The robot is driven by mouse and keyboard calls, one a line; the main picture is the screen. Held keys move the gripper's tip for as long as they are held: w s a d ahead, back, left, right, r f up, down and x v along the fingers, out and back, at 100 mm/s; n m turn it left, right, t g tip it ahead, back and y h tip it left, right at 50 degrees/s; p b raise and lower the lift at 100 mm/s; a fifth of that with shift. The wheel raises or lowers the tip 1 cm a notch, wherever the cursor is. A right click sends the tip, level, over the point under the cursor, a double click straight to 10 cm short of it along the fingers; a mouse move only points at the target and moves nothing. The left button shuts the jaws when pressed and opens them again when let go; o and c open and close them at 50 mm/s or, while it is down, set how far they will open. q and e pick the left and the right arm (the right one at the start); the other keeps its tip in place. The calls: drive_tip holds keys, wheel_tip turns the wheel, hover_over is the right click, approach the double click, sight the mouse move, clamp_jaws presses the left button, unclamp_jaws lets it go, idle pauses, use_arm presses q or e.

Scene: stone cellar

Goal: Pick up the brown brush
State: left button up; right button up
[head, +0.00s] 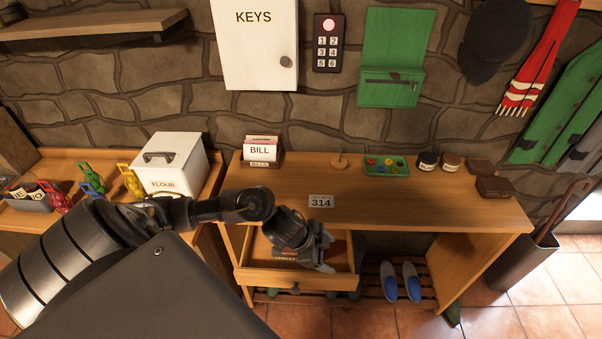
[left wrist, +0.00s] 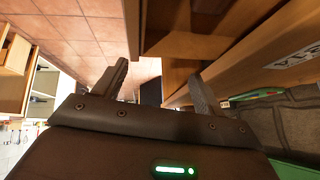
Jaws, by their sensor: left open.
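Two small dark brown blocks lie at the right end of the desk in the head view: one farther back (head: 480,166) and one nearer the front (head: 495,187). Either could be the brown brush; I cannot tell which from their shape. My left gripper (head: 325,254) is open, above the right part of the pulled-out drawer (head: 295,280), well to the left of both blocks. Something small and brownish (head: 284,255) shows in the drawer, partly hidden by the gripper. In the left wrist view the open fingers (left wrist: 160,86) have nothing between them. My right gripper is out of view.
Blue-and-grey shoes (head: 401,282) stand on the slatted shelf below. The desk's front middle is mostly clear.

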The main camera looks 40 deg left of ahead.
use_arm(q)
drive_tip(key=s+a+r+g+y, duration=0.15)
drive_tip(key=a+g, duration=0.25)
drive_tip(key=a, duration=1)
drive_tip(key=shift+n, duration=0.4)
drive_tip(key=x, duration=0.4)
drive_tip(key=shift+w+d+f, duration=0.15)
drive_tip(key=shift+w+f, duration=0.05)
drive_tip(key=shift+f, duration=0.1)
drive_tip(key=shift+w+d+f, duration=0.1)
drive_tip(key=shift+d+f, duration=0.1)
drive_tip(key=shift+f, duration=0.45)
drive_tip(key=shift+y, duration=0.25)
drive_tip(key=x, duration=0.4)
drive_tip(key=shift+w+d+f, duration=0.1)
drive_tip(key=shift+w+f, duration=0.05)
drive_tip(key=shift+f, duration=0.2)
drive_tip(key=c, duration=1.5)
drive_tip(key=shift+r, duration=0.45)
drive_tip(key=shift+c, duration=0.2)
wheel_tip(320, 180, up, 3)
drive_tip(key=shift+f, duration=0.2)
drive_tip(key=s+d+r+p, duration=0.3)
drive_tip(key=s+d+r, duration=0.6)
drive_tip(key=s, duration=0.1)
drive_tip(key=shift+d+r+p, duration=0.3)
drive_tip(key=shift+d+p, duration=0.05)
